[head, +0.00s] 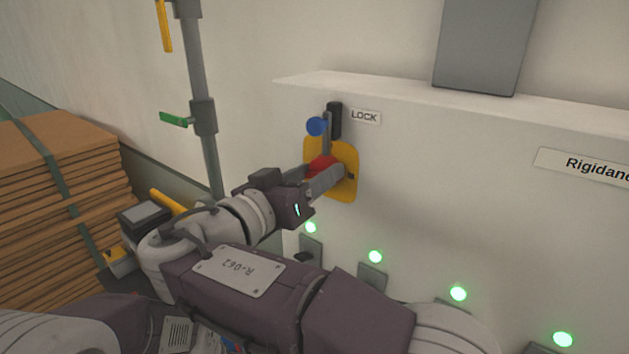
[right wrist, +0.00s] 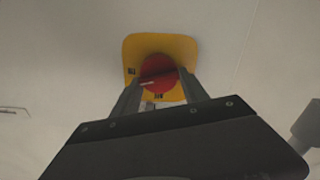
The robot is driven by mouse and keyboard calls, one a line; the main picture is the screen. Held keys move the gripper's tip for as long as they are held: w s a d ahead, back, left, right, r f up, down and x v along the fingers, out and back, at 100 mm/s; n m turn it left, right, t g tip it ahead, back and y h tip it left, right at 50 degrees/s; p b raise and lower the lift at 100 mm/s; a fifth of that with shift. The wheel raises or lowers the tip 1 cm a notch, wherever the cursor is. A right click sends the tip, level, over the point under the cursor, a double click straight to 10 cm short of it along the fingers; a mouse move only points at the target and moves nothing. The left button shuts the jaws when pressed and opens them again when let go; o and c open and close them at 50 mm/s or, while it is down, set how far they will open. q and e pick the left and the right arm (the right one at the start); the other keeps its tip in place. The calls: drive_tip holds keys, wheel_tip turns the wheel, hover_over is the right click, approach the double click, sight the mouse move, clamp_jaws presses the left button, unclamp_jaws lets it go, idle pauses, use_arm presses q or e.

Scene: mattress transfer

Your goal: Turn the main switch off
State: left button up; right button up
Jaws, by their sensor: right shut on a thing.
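The main switch is a red rotary knob (head: 321,165) on a yellow plate (head: 345,187), mounted on the white cabinet. My right gripper (head: 322,178) reaches it from the lower left, with its fingers shut on the red knob. In the right wrist view the red knob (right wrist: 160,78) sits between the two fingertips, in front of the yellow plate (right wrist: 135,48). A pale mark on the knob lies nearly level, slightly tilted, pointing toward the left label. The fingers hide part of the knob in the head view. My left gripper is not in view.
A blue-ended lever (head: 316,126) and a black piece (head: 334,120) are just above the plate, beside a LOCK label (head: 364,117). Several green lights (head: 375,256) run below. A grey pole with a green handle (head: 174,119) and stacked brown boards (head: 60,190) stand left.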

drive_tip(key=shift+n+b, duration=0.45)
drive_tip(key=shift+n, duration=1.45)
drive_tip(key=o, duration=1.4)
drive_tip(key=shift+w, duration=0.1)
drive_tip(key=shift+f, duration=0.1)
